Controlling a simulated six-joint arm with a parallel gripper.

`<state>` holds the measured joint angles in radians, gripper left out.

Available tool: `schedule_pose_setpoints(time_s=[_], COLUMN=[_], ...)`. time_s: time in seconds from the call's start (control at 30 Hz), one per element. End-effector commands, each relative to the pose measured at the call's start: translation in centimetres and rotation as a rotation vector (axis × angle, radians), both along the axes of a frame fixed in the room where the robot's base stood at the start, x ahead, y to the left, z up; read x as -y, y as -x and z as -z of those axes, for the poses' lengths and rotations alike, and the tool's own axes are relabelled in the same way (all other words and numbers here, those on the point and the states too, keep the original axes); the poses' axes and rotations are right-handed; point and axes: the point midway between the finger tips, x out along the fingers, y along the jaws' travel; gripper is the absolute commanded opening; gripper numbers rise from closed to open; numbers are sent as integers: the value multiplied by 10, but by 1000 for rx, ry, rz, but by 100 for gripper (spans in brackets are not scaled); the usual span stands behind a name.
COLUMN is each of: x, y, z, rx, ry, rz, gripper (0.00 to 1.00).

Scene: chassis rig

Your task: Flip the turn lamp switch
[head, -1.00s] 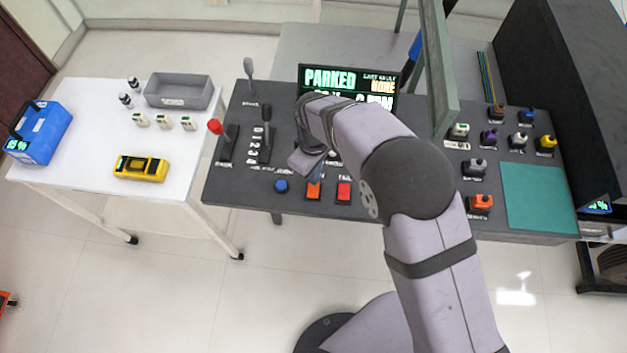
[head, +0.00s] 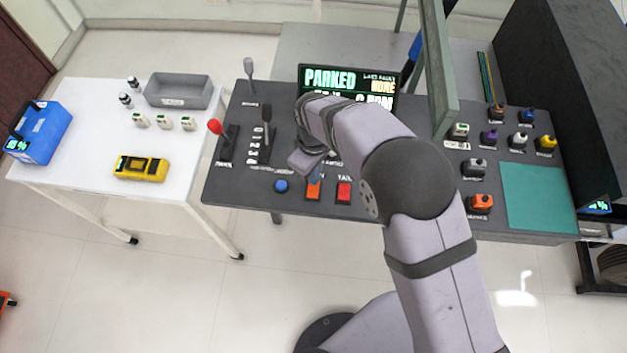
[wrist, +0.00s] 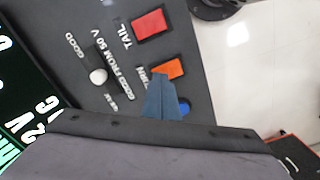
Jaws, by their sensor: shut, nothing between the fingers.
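The orange rocker switch (head: 314,189) is at the front of the dark console, between a blue button and a red switch. In the wrist view the orange switch (wrist: 169,68) has a label ending in "RN", partly covered by my fingers. My gripper (head: 315,178) is shut and empty, pointing down at the orange switch's back edge. In the wrist view my gripper's blue-grey fingertips (wrist: 160,76) overlap the near edge of the orange switch. I cannot tell whether they touch it.
The red switch (head: 344,191), labelled TAIL, is right beside it. The blue button (head: 281,186) is close on the left. The display (head: 340,78) reads PARKED.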

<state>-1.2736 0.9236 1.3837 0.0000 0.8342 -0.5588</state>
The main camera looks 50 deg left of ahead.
Motion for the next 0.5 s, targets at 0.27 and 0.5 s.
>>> schedule_pose_setpoints(time_s=[0.27,0.5], x=[0,0], y=[0,0], z=[2,6], rx=[0,0], ry=[0,0], rz=[0,0], gripper=[0,0])
